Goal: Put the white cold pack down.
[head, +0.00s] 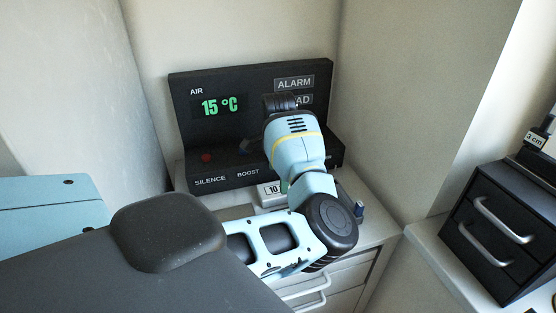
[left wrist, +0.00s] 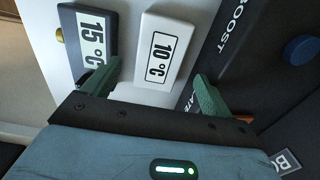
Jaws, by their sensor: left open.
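The white cold pack (left wrist: 165,48), marked 10 °C, lies on the pale counter top in the left wrist view. In the head view its label end (head: 271,191) shows in front of the black alarm panel, partly covered by my left arm. My left gripper (left wrist: 157,72) is open, with one green finger on each side of the pack's near end. I cannot tell if the fingers touch it. In the head view the fingers (head: 284,187) are mostly hidden behind my wrist. My right gripper is in neither view.
A dark pack (left wrist: 92,32) marked 15 °C lies close beside the white one, near my left finger. The black panel (head: 235,80) reads AIR 15 °C and stands at the back. Black drawers (head: 500,225) stand at the right.

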